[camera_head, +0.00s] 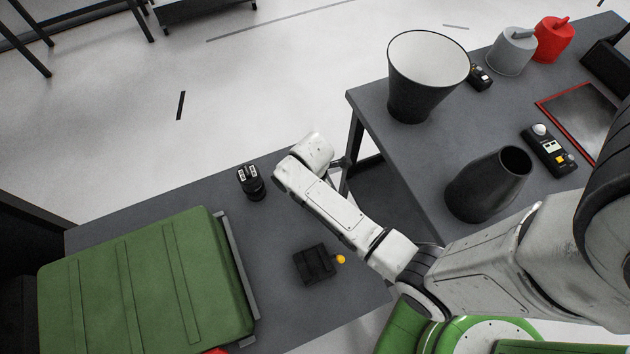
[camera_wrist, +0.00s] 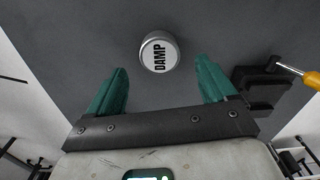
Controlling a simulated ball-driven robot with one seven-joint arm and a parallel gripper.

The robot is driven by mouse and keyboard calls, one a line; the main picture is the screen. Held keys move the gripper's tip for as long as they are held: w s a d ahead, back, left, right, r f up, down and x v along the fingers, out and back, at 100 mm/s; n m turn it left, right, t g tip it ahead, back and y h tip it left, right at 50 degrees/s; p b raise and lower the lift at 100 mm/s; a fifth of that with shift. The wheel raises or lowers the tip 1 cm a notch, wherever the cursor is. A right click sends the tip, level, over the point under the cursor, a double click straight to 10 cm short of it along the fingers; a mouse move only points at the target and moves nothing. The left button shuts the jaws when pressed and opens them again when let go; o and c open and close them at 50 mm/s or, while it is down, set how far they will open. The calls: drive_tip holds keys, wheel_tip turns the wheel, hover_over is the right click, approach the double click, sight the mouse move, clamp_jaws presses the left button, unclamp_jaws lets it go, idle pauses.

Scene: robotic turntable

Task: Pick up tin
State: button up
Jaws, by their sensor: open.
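The tin is most likely the round can with a silver rim and a pale lid reading "DAMP" (camera_wrist: 158,52) in the camera_wrist view. It stands on a dark grey surface. My gripper (camera_wrist: 160,70) is open, with its two green fingers spread wide. The tin appears centred between the fingertips and just beyond them, and nothing is held.
A black clamp-like block (camera_wrist: 262,92) with an orange-handled tool (camera_wrist: 300,70) lies close to my right finger. A higher table (camera_head: 430,160) stands at right.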

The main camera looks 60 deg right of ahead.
wheel_tip(320, 180, down, 4)
drive_tip(key=shift+s+d+f, duration=0.1)
drive_tip(key=shift+f, duration=0.05)
drive_tip(key=c, duration=1.1)
